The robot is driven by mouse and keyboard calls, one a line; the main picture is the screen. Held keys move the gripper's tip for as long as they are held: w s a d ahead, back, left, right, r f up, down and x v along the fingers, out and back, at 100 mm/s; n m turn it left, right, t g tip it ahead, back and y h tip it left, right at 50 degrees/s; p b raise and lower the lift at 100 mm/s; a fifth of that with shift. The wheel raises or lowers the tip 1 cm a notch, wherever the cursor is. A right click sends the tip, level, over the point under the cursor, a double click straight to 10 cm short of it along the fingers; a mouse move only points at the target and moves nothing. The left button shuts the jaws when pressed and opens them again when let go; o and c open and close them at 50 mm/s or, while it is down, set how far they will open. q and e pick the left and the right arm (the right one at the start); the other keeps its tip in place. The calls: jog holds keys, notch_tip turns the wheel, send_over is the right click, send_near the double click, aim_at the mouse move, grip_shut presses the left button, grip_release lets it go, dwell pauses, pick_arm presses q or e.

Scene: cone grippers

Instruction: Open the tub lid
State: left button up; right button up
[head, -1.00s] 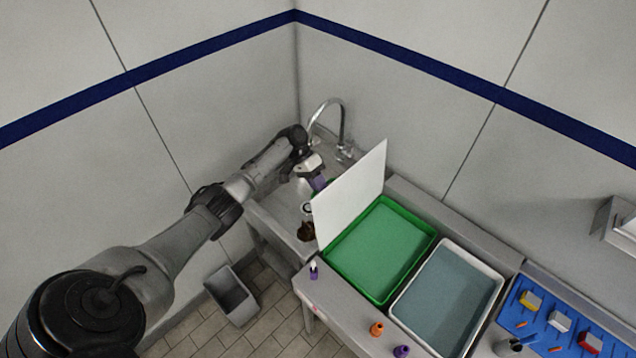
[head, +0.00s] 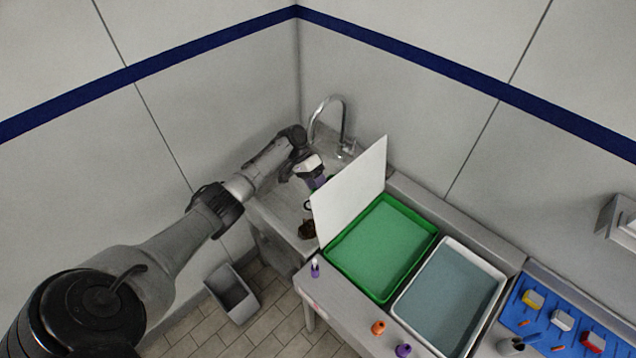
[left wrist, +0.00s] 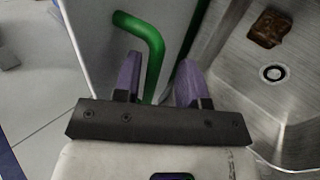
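The green tub (head: 333,262) stands on the bench in the head view, with green liquid in it. Its white lid (head: 350,190) stands steeply raised along the tub's left side, open. My left gripper (head: 317,182) is on the far left side of the lid, over the sink, partly hidden by it. In the left wrist view the purple fingers of my left gripper (left wrist: 158,82) are apart, with the lid's green handle (left wrist: 154,50) between them. A gap shows on the right finger's side. My right gripper is in neither view.
A steel sink (head: 283,205) with a tap (head: 345,120) lies left of the lid, with a brown object (left wrist: 268,28) in it. A white tray (head: 400,312) of grey-blue liquid stands right of the tub. Small bottles (head: 378,327) stand along the front edge.

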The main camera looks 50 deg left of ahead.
pick_arm(q)
jog(key=shift+w+r, duration=0.1)
jog(key=shift+r, duration=0.1)
jog(key=shift+a, duration=0.1)
jog(key=b+v, duration=0.3)
jog(key=v, duration=1)
jog(key=shift+a+r, duration=0.25)
